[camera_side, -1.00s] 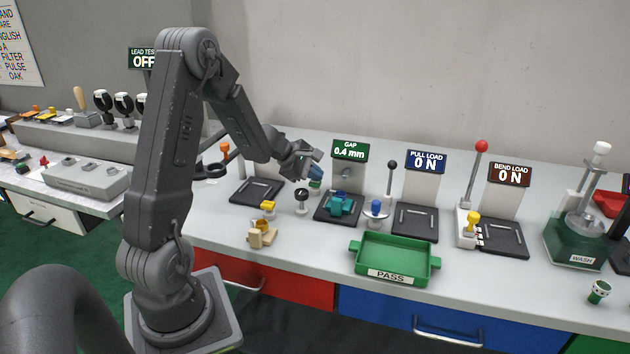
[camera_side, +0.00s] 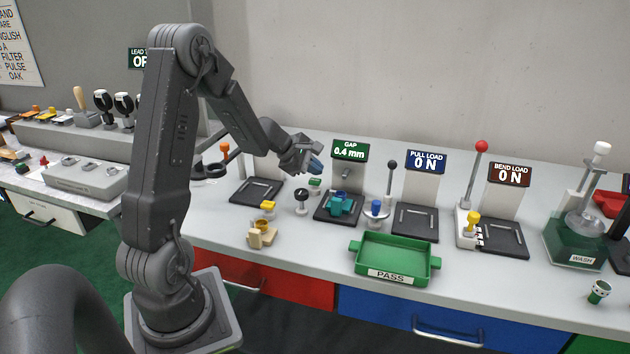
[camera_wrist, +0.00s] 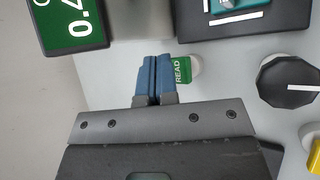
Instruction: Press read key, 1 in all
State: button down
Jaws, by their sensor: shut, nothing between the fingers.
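The read key is a small green block; in the side view (camera_side: 315,183) it sits on the bench left of the gap station. In the wrist view its green top (camera_wrist: 182,72) shows the word READ. My gripper (camera_side: 316,167) is shut and empty, held a little above the key with a visible space between them. In the wrist view its blue fingers (camera_wrist: 154,78) are pressed together and overlap the left side of the key. The gap display (camera_side: 348,151) reads 0.4 mm.
A teal part (camera_side: 340,204) lies on the gap station's dark pad. A black knob (camera_side: 301,195) stands close left of the key; its top also shows in the wrist view (camera_wrist: 290,82). A green PASS tray (camera_side: 392,266) is in front.

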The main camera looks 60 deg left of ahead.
aim_at(315, 182)
jog(key=shift+r, duration=2.5)
jog(key=shift+d, duration=0.1)
jog(key=s+d+r+m+g+h, duration=0.15)
jog(key=d+r+m, duration=0.35)
jog(key=d, duration=0.5)
jog(key=s+d+r+m+g+h, duration=0.1)
jog(key=s+d+r+m, duration=0.2)
jog(key=d+m, duration=0.55)
jog(key=s+d+m+y, duration=0.4)
jog(key=s+d+m, duration=0.6)
jog(key=s, duration=0.5)
jog(key=shift+s+d+r+m+g, duration=0.25)
jog(key=shift+d+m+g, duration=0.2)
jog(key=shift+m, duration=0.4)
